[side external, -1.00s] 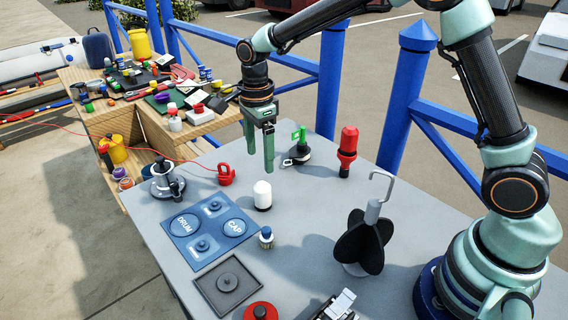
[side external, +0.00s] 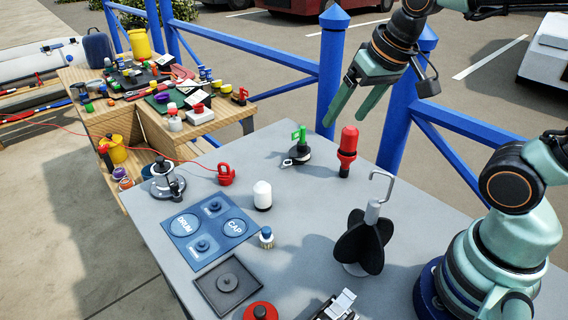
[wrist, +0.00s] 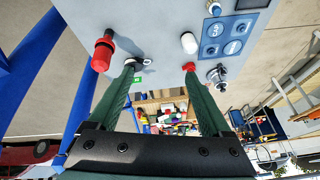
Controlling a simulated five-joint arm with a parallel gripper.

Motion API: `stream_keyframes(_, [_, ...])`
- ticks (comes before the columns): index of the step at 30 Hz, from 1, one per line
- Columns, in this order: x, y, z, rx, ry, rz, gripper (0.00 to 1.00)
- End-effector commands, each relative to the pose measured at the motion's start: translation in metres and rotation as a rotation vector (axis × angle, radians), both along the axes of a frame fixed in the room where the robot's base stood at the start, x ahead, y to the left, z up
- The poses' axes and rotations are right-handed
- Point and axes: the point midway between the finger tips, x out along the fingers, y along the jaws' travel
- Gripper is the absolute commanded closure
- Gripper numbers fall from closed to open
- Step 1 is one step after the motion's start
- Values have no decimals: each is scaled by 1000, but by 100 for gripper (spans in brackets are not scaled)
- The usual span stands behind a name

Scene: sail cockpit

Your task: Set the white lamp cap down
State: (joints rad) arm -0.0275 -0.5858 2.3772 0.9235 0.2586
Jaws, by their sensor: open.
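The white lamp cap (side external: 262,196) stands upright on the grey table, just right of the blue mat (side external: 182,246) with round spots marked DRUM and CAP. It is on the bare table, not on the mat. It also shows in the wrist view (wrist: 189,43), beyond the fingertips. My gripper (side external: 346,112) is open and empty, raised high above the table's back edge near the blue posts. In the wrist view its two green fingers (wrist: 160,68) are spread wide with nothing between them.
A red flashlight-like cylinder (side external: 347,152) and a black item with a green flag (side external: 299,147) stand at the back. A black finned object with a hook (side external: 365,240) stands at right. A winch-like metal piece (side external: 165,182), red shackle (side external: 226,174) and small brush (side external: 266,237) surround the mat.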

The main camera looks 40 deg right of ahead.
Motion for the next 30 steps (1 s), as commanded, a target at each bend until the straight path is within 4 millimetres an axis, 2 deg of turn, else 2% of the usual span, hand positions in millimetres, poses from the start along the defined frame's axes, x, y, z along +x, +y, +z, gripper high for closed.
stream_keyframes(3, [-14, -6, -2, -66, -45, 120, 17])
stream_keyframes(7, [-21, -8, -4, -106, -65, 190, 17])
stream_keyframes(30, [-22, -8, -5, -114, -66, 205, 17])
